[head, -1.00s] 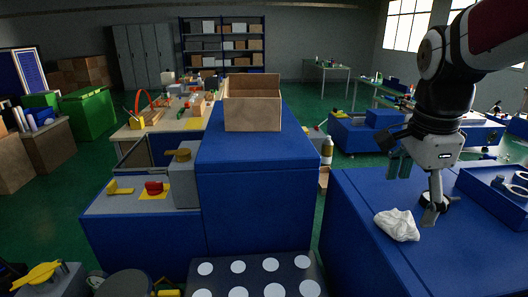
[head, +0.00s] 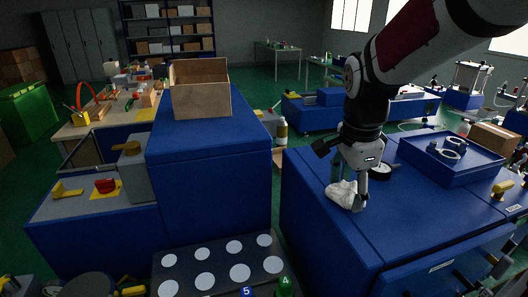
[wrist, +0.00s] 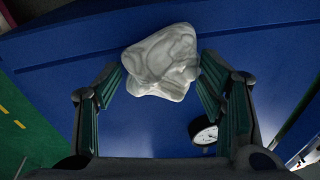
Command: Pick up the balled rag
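The balled rag (head: 343,194) is a crumpled white lump on the blue bench top at the right in the head view. In the wrist view the rag (wrist: 161,62) sits at the upper middle, between the ends of the two green-padded fingers. My gripper (head: 348,196) is low over the bench at the rag, with a finger on either side. In the wrist view my gripper (wrist: 161,75) is open, its fingers spread wide. Whether a finger touches the rag I cannot tell.
A round dial gauge (head: 380,172) lies close behind my gripper; it also shows in the wrist view (wrist: 204,132). A blue tray (head: 450,166) with ring-shaped parts stands further right. A cardboard box (head: 203,98) stands on the blue cabinet to the left. The bench front is clear.

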